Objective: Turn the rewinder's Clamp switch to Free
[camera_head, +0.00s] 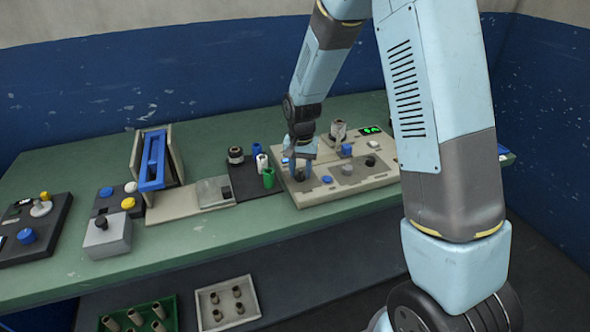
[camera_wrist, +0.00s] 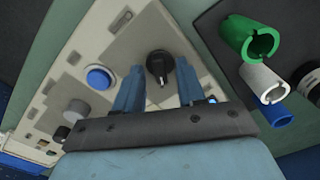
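The beige rewinder panel (camera_head: 318,196) stands on the right part of the bench. A black pointer switch (camera_wrist: 160,65) sits on its grey plate; in the wrist view it appears between the fingertips of my gripper (camera_wrist: 159,70). My gripper, also in the head view (camera_head: 298,174), points down over the panel's left end. Its two blue fingers are apart, one on each side of the switch, with gaps visible. I cannot tell whether they are level with the knob or above it. Another black knob (camera_head: 370,162) is at the panel's right. No switch label is readable, Clamp or Free.
A blue button (camera_wrist: 98,77) and a grey knob (camera_wrist: 77,107) share the panel. Green (camera_head: 268,178), white (camera_head: 262,162) and blue (camera_head: 256,149) tubes stand just left of it. A spindle with a roll (camera_head: 338,130) and a green display (camera_head: 371,130) are behind.

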